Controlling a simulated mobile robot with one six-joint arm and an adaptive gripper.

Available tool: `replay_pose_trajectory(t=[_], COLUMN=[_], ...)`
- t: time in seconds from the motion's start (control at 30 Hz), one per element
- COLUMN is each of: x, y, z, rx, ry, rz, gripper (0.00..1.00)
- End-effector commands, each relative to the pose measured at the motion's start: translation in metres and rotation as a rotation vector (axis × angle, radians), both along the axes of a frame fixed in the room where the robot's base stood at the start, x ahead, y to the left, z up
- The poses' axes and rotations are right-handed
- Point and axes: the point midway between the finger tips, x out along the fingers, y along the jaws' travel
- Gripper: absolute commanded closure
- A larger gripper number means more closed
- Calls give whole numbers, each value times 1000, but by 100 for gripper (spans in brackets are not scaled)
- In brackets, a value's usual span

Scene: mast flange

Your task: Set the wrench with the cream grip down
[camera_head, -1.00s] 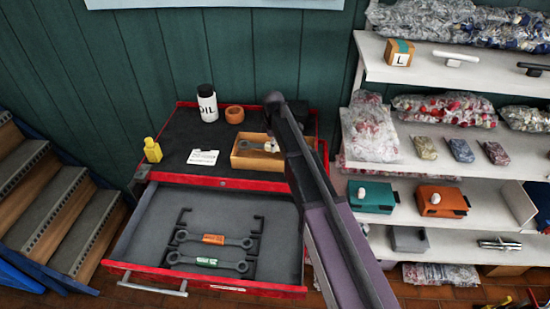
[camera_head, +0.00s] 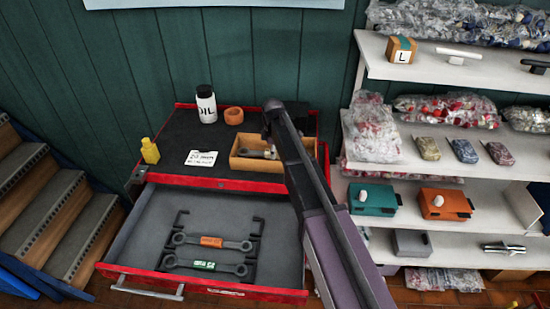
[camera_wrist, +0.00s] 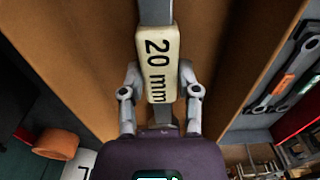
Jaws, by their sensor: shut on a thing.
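The wrench with the cream grip (camera_wrist: 158,62), marked "20 mm", fills the middle of the wrist view. My gripper (camera_wrist: 160,78) is shut on the cream grip, one finger on each side. The wrench is at the open wooden tray (camera_head: 236,161) on top of the red tool cabinet, with the tray's wood behind it in the wrist view. I cannot tell whether it touches the tray floor. In the head view my arm hides most of the wrench.
The open drawer (camera_head: 150,235) holds an orange-grip wrench (camera_head: 211,242) and a green-grip wrench (camera_head: 204,265). An oil bottle (camera_head: 206,106), an orange ring (camera_head: 234,116), a yellow bottle (camera_head: 150,151) and a white card (camera_head: 201,158) stand around the tray. Shelves are at right.

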Motion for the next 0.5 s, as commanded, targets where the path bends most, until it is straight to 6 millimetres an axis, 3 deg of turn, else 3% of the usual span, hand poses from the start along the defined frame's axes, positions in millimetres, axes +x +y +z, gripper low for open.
replay_pose_trajectory(t=[0.1, 0.5], x=[0, 0], y=[0, 0], z=[-9, -10], rx=[0, 0], ry=[0, 0], rz=[0, 0], gripper=[100, 100])
